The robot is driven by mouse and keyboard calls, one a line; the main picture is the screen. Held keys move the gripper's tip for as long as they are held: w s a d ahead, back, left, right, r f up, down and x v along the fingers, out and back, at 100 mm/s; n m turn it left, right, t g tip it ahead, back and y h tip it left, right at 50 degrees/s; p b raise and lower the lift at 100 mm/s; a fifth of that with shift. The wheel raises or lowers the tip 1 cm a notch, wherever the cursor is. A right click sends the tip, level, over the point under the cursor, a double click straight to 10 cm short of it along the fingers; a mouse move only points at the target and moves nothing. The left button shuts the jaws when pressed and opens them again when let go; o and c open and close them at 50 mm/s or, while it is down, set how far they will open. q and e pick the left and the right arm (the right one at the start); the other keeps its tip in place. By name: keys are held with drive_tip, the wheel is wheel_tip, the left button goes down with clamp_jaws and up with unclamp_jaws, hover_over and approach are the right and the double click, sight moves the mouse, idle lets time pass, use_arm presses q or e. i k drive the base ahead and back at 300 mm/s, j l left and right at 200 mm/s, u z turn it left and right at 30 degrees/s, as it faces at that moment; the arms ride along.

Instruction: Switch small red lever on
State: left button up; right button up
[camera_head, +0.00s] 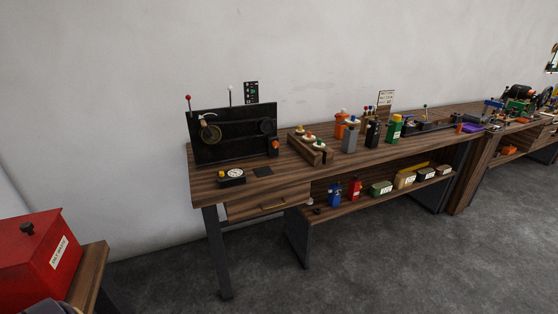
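A small red-tipped lever (188,99) stands upright at the top left corner of a black panel (222,148). The panel stands at the left end of a long wooden workbench (290,188). A white-tipped lever (230,92) rises further right behind the same panel. Whether the red lever is on or off cannot be told from here. Neither of my grippers is in view.
A dial box (233,176) sits in front of the panel. Several bottles, including a green bottle (394,129), stand further right. A red box (40,255) sits on a wooden stand (88,275) at lower left. The grey floor (400,255) before the bench is clear.

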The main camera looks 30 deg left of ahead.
sight(187, 96)
drive_tip(key=i+j+u, duration=0.1)
drive_tip(key=i+u, duration=0.8)
drive_tip(key=i+l+u, duration=0.3)
drive_tip(key=i+u, duration=0.15)
drive_tip(key=i, duration=0.05)
